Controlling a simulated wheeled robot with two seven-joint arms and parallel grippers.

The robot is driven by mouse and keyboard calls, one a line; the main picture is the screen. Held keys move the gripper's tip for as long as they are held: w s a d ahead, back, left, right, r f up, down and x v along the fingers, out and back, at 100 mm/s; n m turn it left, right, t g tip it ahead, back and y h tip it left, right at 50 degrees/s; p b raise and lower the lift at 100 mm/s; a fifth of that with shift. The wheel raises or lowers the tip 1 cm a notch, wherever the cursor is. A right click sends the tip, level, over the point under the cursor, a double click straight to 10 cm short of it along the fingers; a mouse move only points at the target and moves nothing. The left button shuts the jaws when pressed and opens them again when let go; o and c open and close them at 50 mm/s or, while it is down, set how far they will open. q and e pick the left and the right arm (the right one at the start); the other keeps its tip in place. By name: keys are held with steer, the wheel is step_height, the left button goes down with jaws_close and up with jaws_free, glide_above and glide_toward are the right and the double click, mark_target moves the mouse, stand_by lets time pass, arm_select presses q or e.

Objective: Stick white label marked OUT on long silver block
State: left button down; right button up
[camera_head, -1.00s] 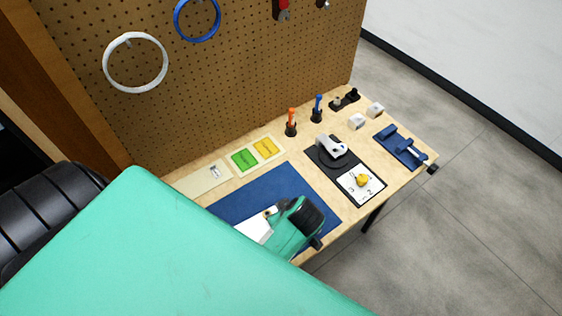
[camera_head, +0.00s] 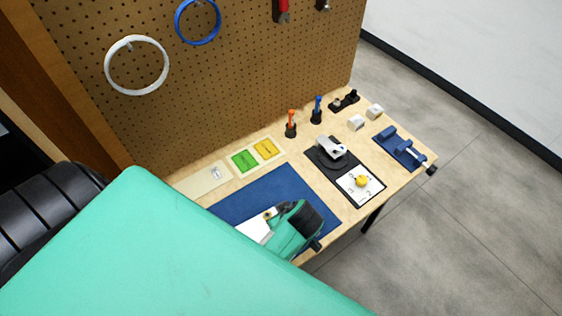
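A small pale label (camera_head: 216,173) lies on the cream card (camera_head: 196,183) at the left of the bench; its mark is too small to read. A white part (camera_head: 255,226) with a small brass-coloured ring shows over the blue mat (camera_head: 275,189). It is partly hidden by teal and black parts, and I cannot tell what it is. No long silver block can be made out. My large teal arm link covers the lower left of the view. Neither gripper's fingers can be seen.
A card with green (camera_head: 244,160) and yellow (camera_head: 265,149) labels lies beside the cream card. Orange (camera_head: 291,124) and blue (camera_head: 317,110) tools stand behind. A black base with a white-and-grey device (camera_head: 330,149), a dial plate (camera_head: 361,196) and a blue vise (camera_head: 398,148) are at right.

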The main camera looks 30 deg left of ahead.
stand_by(0.5)
arm_select(q)
steer(key=shift+f+p, duration=0.45)
steer(key=shift+f, duration=0.3)
stand_by(0.7)
steer(key=shift+p, duration=0.35)
steer(key=shift+f, duration=0.1)
stand_by(0.4)
steer(key=shift+p, duration=0.3)
steer(key=shift+p, duration=0.3)
steer(key=shift+f, duration=0.1)
stand_by(1.1)
steer(key=c, duration=1.1)
jaws_free()
